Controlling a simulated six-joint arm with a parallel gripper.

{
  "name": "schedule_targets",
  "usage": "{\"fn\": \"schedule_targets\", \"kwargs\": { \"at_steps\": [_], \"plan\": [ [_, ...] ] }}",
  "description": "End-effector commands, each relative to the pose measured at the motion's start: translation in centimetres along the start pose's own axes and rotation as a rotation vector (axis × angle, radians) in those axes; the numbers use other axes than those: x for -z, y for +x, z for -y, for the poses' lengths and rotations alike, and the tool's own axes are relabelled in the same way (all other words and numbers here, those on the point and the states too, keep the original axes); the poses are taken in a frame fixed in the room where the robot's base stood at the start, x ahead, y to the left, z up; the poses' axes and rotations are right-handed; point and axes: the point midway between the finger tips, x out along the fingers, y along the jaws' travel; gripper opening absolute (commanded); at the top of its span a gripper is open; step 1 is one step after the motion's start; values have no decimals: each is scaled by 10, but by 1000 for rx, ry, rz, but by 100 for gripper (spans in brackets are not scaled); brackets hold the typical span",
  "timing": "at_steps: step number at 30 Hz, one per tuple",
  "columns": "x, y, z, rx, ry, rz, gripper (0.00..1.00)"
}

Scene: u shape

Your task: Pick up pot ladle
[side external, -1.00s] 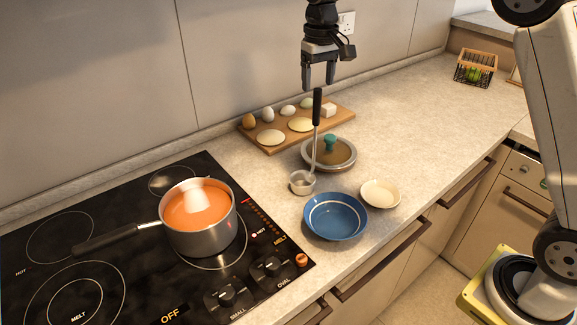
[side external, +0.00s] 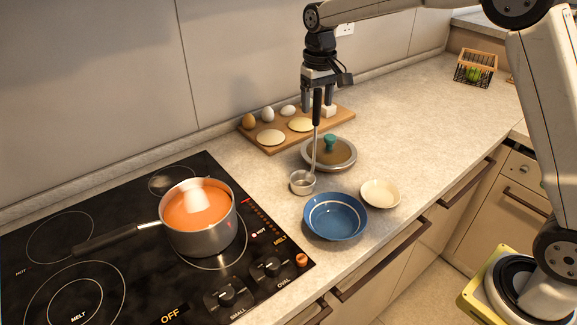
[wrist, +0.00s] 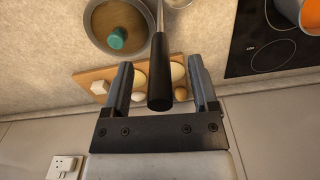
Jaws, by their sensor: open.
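The ladle (side external: 316,137) leans upright on the counter, with its metal bowl (side external: 302,183) down and its black handle (side external: 317,108) pointing up. Its shaft passes in front of the lidded pan's glass lid. My gripper (side external: 317,103) points down around the top of the handle, with its fingers apart.
A glass lid with a green knob (side external: 330,143) lies behind the ladle. A board (side external: 270,146) with eggs and other food is at the back. A blue bowl (side external: 335,217), a small cream dish (side external: 380,194) and a pot of orange soup (side external: 198,207) stand nearby.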

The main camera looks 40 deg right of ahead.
Motion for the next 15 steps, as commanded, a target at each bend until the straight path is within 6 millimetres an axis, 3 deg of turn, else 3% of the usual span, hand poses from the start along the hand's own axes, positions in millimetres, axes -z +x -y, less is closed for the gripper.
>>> {"fn": "schedule_targets", "kwargs": {
  "at_steps": [3, 10, 15],
  "plan": [
    [0, 0, 0, 0, 0, 0, 76],
    [0, 0, 0, 0, 0, 0, 3],
    [0, 0, 0, 0, 0, -1, 0]
  ]
}}
